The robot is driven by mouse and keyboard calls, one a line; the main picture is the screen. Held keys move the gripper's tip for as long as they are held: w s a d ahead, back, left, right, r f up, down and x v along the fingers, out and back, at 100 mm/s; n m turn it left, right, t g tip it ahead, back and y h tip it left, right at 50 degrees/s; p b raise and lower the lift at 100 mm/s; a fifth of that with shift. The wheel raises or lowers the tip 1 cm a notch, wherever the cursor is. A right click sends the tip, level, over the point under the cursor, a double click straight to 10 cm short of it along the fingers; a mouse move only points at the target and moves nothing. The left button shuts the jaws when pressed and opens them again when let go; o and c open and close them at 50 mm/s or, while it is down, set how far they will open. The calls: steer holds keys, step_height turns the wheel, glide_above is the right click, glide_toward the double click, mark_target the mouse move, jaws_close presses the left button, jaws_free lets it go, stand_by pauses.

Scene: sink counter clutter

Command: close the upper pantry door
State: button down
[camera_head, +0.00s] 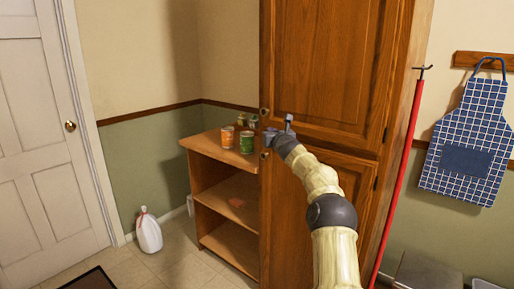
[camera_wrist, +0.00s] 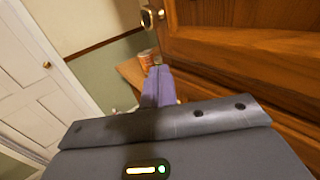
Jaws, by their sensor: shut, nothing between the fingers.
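The upper pantry door (camera_head: 325,65) is a brown wooden panel on the tall cabinet, with its hinges on the right and a round knob (camera_head: 265,112) at its lower left. It looks flush or nearly flush with the cabinet front; I cannot tell whether a small gap is left. In the wrist view the door (camera_wrist: 235,45) fills the upper right, with the knob (camera_wrist: 147,18) near its edge. My gripper (camera_head: 269,136) is shut and empty, just below the knob, near the door's lower left corner. Its fingers (camera_wrist: 157,70) point toward the cabinet's left edge; I cannot tell whether they touch it.
The lower pantry door (camera_head: 310,220) is behind my arm. A low open shelf (camera_head: 225,190) on the left holds an orange can (camera_head: 227,137) and a green can (camera_head: 247,142). A white jug (camera_head: 148,230) stands on the floor. A red pole (camera_head: 398,180) leans at the right.

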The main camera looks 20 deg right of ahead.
steer(key=s+a+b, duration=0.4)
steer(key=a+b, duration=0.3)
steer(key=b, duration=0.2)
steer(key=shift+s+a+b, duration=0.2)
steer(key=shift+s+b, duration=0.2)
